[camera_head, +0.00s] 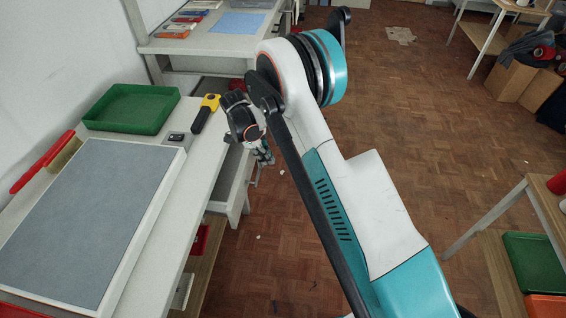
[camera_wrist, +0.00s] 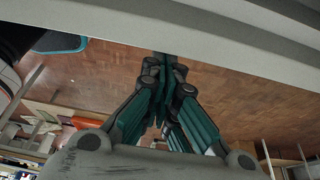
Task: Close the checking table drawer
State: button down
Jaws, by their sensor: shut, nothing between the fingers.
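The checking table (camera_head: 203,155) runs along the left side in the head view. Its pale drawer (camera_head: 236,184) sticks out from under the right edge, so it stands open, with a bar handle (camera_head: 256,177) on its front. My gripper (camera_head: 267,159) is shut and empty, pointing down beside the far end of the drawer front. The head view does not show whether it touches the drawer. In the wrist view, the fingers of my gripper (camera_wrist: 166,62) come together just below a broad pale surface that crosses the top. I cannot tell which part it is.
A grey mat (camera_head: 85,215), a green tray (camera_head: 132,108) and a yellow-black tool (camera_head: 206,112) lie on the table. Red bins (camera_head: 200,240) sit on the shelf below. Another table (camera_head: 205,42) stands behind.

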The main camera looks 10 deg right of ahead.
aim_at(251, 156)
jog(key=shift+w+a, duration=0.3)
jog(key=shift+a, duration=0.6)
jog(key=shift+w+a, duration=0.3)
jog(key=shift+a, duration=0.55)
jog(key=shift+w+a, duration=0.3)
jog(key=shift+a, duration=0.6)
